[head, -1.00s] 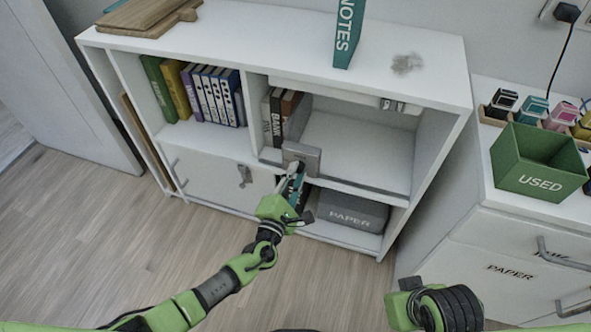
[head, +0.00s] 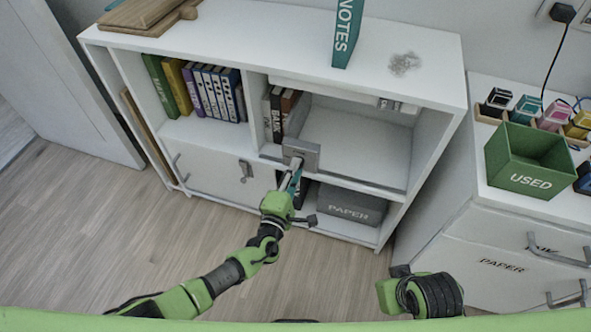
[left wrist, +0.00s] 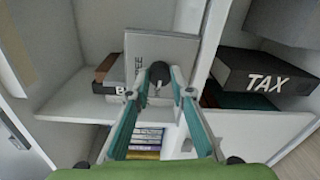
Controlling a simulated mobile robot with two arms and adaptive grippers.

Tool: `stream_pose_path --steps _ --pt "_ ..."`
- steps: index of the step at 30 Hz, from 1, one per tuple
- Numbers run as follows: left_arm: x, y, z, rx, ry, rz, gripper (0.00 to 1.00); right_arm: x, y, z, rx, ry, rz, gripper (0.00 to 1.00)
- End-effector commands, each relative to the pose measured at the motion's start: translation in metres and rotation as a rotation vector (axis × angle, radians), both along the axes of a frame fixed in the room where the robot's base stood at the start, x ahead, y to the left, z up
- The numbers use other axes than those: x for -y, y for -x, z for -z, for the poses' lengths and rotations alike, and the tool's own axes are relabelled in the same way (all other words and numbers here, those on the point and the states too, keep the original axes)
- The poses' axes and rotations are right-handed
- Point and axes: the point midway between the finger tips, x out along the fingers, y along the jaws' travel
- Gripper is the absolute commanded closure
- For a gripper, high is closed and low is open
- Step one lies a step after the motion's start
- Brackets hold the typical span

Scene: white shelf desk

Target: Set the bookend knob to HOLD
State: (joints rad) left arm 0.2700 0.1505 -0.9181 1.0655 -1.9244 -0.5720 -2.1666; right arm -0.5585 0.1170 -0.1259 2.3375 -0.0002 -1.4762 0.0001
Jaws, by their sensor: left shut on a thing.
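The grey bookend (head: 309,152) stands at the front edge of the middle shelf, just right of a few books. The rest of the dial lettering and the knob's setting cannot be read.
Books (head: 285,112) stand left of the bookend; the shelf (head: 355,145) to its right is bare. A grey PAPER box (head: 350,203) sits below. A green USED bin (head: 527,165) stands on the right cabinet. A TAX box (left wrist: 262,80) shows in the wrist view.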

Motion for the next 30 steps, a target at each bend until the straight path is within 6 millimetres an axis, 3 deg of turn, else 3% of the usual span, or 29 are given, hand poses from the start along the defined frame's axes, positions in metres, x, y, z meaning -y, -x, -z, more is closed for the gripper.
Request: stream_pose_path --steps 5,6,8,20,26,30 --pt "-0.002 -0.001 0.001 0.001 -0.003 -0.002 1.0 0.0 0.0 0.0 0.0 0.0 0.0 1.0" --pt "-0.002 -0.001 0.001 0.001 -0.003 -0.002 0.77 0.0 0.0 0.0 0.0 0.0 0.0 1.0" --pt "-0.001 -0.001 0.0 0.001 -0.003 -0.002 0.62 0.0 0.0 0.0 0.0 0.0 0.0 1.0" --pt "-0.002 0.003 0.0 -0.001 -0.001 0.0 0.62 -0.001 0.0 0.0 0.001 -0.001 0.0 1.0" --pt "-0.01 0.028 0.0 -0.003 0.0 0.0 0.62 0.0 0.0 0.0 0.001 -0.001 0.0 1.0" --pt "-0.02 0.059 0.0 -0.004 0.001 0.001 0.62 0.0 0.0 0.0 0.001 -0.001 0.0 1.0"
